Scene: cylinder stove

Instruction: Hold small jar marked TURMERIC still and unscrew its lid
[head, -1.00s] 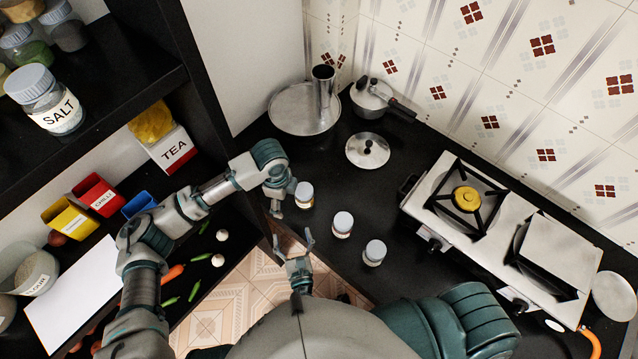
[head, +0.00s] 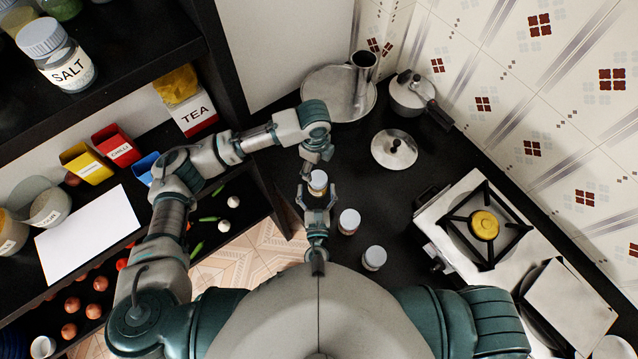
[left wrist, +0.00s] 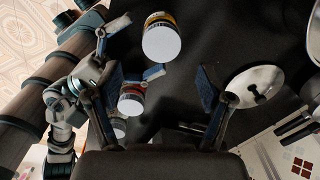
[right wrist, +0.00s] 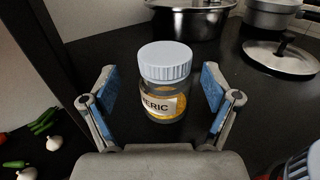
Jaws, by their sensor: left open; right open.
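The small jar (head: 318,184) has a pale blue-white ridged lid and stands upright on the black counter. In the right wrist view its label (right wrist: 163,107) shows the letters "MERIC", with yellow contents below. My right gripper (right wrist: 158,78) is open, its blue-padded fingers on either side of the jar with gaps visible. In the head view the right gripper (head: 318,190) reaches it from the near side. My left gripper (head: 311,170) is open close to the jar's far side. In the left wrist view the lid (left wrist: 161,42) lies beyond the open left fingers (left wrist: 157,78).
Two similar jars (head: 349,222) (head: 374,258) stand to the near right. The stove (head: 480,225) is at right. A shelf unit (head: 225,60) borders the left.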

